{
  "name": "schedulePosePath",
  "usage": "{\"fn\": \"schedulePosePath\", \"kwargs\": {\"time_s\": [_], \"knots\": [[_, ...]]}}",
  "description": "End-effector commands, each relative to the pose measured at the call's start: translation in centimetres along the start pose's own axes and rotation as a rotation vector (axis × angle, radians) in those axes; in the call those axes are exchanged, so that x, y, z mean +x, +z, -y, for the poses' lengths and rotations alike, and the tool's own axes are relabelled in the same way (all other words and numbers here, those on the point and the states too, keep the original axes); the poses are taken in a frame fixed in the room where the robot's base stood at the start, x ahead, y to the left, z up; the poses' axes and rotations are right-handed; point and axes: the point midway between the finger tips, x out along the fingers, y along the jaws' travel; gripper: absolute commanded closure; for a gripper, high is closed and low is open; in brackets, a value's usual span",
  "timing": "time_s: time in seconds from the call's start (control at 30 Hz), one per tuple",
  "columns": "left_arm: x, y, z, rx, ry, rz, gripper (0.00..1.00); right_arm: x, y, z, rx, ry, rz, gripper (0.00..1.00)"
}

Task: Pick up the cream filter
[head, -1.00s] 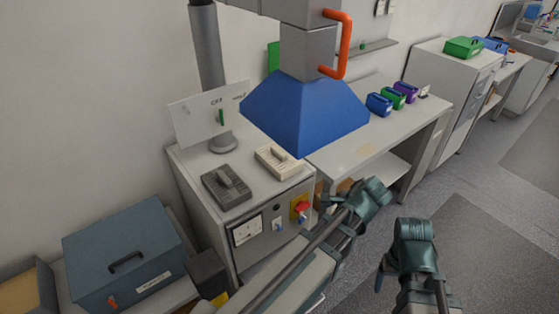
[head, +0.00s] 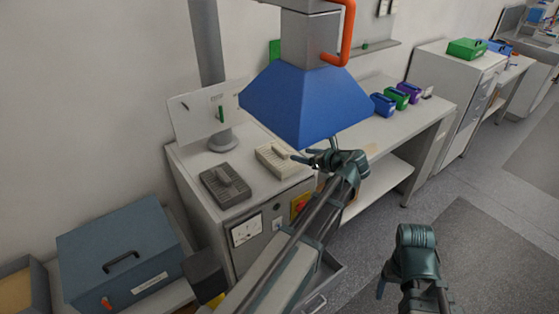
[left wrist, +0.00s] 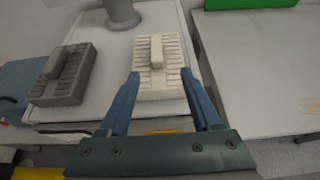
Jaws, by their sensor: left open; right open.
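The cream filter (head: 276,158) lies flat on top of the grey-white cabinet, a ribbed block with a raised bar handle. In the left wrist view the cream filter (left wrist: 157,70) shows ahead, between and beyond my fingers. My left gripper (head: 308,158) is open, just to the right of the filter in the head view, apart from it as far as I can tell. Its two blue fingers (left wrist: 160,82) show in the left wrist view with nothing held. My right gripper (head: 388,284) is low at the right over the floor, open and apart from the furniture.
A dark grey filter (head: 225,183) lies left of the cream one. A blue hood (head: 305,108) hangs above, close to my left gripper. A sign (head: 207,117) and grey post stand behind. A blue box (head: 118,255) sits lower left. A drawer (head: 325,285) stands open below.

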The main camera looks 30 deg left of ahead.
Motion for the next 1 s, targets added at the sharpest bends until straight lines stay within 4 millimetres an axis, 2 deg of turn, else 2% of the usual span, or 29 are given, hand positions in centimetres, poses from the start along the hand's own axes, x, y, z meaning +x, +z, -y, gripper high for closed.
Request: {"fn": "schedulePosePath", "kwargs": {"time_s": [0.03,0.1,0.3,0.43,0.77,1.0], "knots": [[1.3,-0.4,0.1,-0.002,0.003,0.0,0.35,0.9,-0.1,0.1,0.0,0.0,0.0,0.23],[2.8,-0.4,0.1,-0.003,0.003,-0.001,0.35,1.6,-0.1,0.1,0.0,0.0,0.0,0.23],[5.9,-0.3,0.0,-0.003,0.002,-0.002,0.35,2.8,-0.2,0.3,0.0,0.0,0.0,0.23],[6.8,-0.2,0.0,-0.003,0.0,-0.002,0.35,3.1,-0.2,0.3,0.0,0.0,0.0,0.23],[7.6,-0.1,-0.2,-0.003,0.001,-0.002,0.35,3.3,-0.2,0.3,0.0,0.0,0.0,0.23],[10.8,0.1,-0.7,-0.004,0.002,-0.001,0.35,4.5,-0.3,0.4,0.0,0.0,0.0,0.23]]}}
